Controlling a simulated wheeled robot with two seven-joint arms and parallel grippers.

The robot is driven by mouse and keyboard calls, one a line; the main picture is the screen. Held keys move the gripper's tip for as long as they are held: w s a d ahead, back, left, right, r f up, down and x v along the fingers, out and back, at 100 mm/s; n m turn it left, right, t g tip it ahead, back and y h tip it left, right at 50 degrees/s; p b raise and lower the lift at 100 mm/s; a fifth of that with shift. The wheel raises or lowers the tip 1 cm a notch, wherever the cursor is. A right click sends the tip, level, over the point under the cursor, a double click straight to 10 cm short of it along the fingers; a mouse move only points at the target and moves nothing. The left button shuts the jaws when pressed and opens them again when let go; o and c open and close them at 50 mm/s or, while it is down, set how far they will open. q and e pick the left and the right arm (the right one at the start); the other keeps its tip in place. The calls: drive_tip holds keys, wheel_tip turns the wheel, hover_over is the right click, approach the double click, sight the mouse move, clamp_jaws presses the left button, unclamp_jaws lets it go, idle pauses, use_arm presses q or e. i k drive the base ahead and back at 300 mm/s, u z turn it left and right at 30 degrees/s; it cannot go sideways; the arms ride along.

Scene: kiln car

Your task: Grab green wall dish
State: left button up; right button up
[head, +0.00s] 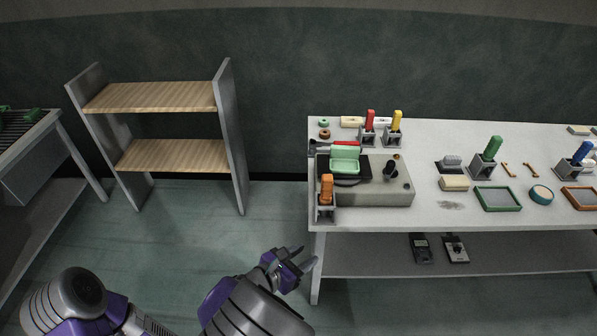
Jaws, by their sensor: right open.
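My right gripper (305,256) is open and empty, in front of and below the table's left front corner. It is well apart from the dish. My left gripper is not in view; only part of my left arm shows at the bottom left.
An orange-handled tool in a grey holder (326,199) stands close in front of the dish, and red and yellow tools (383,127) stand behind. A green-framed tray (497,198) lies farther right. A wooden-shelved rack (160,155) stands left; floor between is clear.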

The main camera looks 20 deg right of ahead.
sight(345, 159)
drive_tip(key=u, duration=0.55)
drive_tip(key=i, duration=0.9)
drive_tip(key=z, duration=0.55)
drive_tip(key=i, duration=1.15)
drive_tip(key=z, duration=1.55)
drive_tip(key=i, duration=0.25)
drive_tip(key=z, duration=0.1)
